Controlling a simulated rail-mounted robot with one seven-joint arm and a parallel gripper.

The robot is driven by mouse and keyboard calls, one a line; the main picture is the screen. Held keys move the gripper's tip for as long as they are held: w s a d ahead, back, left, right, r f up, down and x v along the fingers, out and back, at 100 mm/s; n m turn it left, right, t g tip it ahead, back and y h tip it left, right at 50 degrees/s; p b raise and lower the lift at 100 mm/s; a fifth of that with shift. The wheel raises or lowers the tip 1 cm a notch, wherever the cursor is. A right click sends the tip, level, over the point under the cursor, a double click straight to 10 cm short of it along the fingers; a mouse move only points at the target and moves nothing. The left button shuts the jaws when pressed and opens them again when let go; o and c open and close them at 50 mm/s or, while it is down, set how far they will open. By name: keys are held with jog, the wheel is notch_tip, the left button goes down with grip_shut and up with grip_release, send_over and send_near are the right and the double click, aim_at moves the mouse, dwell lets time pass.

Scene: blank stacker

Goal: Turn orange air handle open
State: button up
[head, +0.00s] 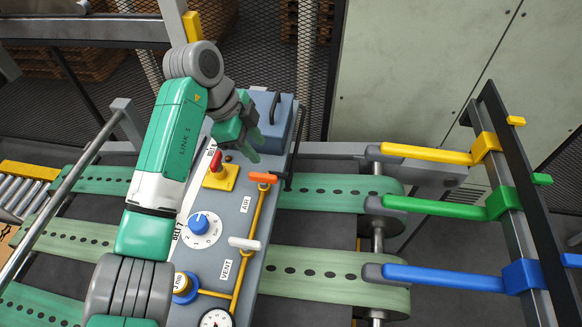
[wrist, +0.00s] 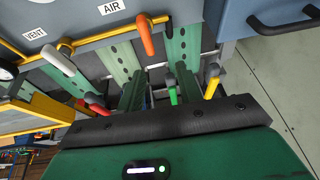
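The orange air handle (head: 263,178) sits on a yellow pipe on the blue-grey panel, beside the AIR label. It lies crosswise to the pipe in the head view. In the wrist view the orange handle (wrist: 146,36) shows at the top centre, right of the AIR label. My gripper (head: 252,146) hangs above and slightly left of the handle in the head view, apart from it. In the wrist view two green fingers appear to rise from the dark palm with a gap between them and nothing held. The fingertips are hard to separate from the green belts behind.
A white vent handle (head: 245,243), a blue dial (head: 201,228) and a red switch (head: 216,166) are on the same panel (head: 228,195). A blue box (head: 270,115) with a dark handle stands behind my gripper. Green belts (head: 330,187) and coloured bars (head: 430,154) lie to the right.

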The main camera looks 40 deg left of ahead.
aim_at(262, 175)
jog(key=shift+g, duration=0.3)
jog(key=f, duration=0.5)
jog(key=d+f+p, duration=0.1)
jog(key=f, duration=0.2)
jog(key=shift+s+d+f, duration=0.1)
jog(key=shift+s, duration=0.15)
grip_shut()
